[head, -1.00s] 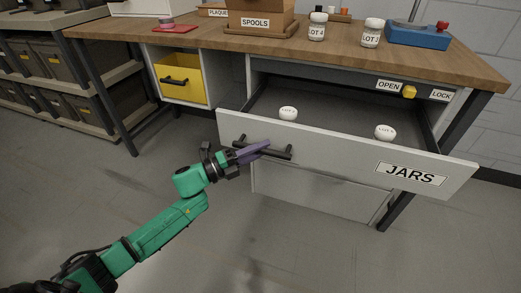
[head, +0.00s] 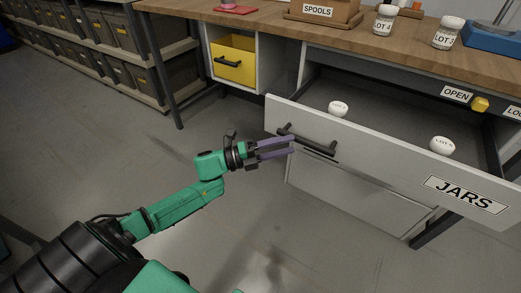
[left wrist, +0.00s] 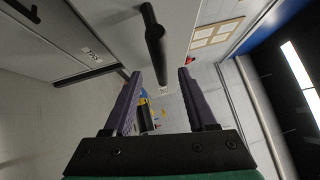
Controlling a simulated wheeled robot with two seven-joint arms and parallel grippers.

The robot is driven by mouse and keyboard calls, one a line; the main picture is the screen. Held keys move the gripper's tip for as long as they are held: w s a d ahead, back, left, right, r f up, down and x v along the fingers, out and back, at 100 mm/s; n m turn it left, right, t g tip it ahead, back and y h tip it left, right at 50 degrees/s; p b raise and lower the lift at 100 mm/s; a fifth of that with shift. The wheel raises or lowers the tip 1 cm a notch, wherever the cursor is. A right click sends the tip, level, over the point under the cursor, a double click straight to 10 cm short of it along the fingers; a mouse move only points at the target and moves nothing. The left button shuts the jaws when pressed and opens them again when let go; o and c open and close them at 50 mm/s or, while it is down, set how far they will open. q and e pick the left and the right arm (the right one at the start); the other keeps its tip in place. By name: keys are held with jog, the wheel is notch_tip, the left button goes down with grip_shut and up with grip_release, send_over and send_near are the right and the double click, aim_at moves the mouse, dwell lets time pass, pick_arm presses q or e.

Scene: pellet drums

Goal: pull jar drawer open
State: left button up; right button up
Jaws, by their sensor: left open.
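The jar drawer (head: 375,160), a wide grey front labelled JARS, stands pulled out from under the bench, its inside visible. Two white-lidded jars, a left one (head: 338,109) and a right one (head: 442,146), sit inside it. Its dark bar handle (head: 308,143) is at the left of the front. My left gripper (head: 292,144) has its purple fingers apart with nothing between them, just left of the handle in the head view. In the left wrist view the handle (left wrist: 155,40) lies beyond the fingertips (left wrist: 160,73), apparently clear of them. My right gripper is out of view.
A yellow drawer (head: 233,65) is at the left under the wooden bench (head: 270,30). A yellow knob (head: 480,104) sits between OPEN and LOCK labels. Two jars, a spools box (head: 318,10) and a blue device (head: 495,40) stand on top. The floor in front is clear.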

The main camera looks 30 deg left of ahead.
pick_arm(q)
jog(key=v, duration=0.8)
jog(key=shift+s+a, duration=0.25)
jog(key=shift+a, duration=0.05)
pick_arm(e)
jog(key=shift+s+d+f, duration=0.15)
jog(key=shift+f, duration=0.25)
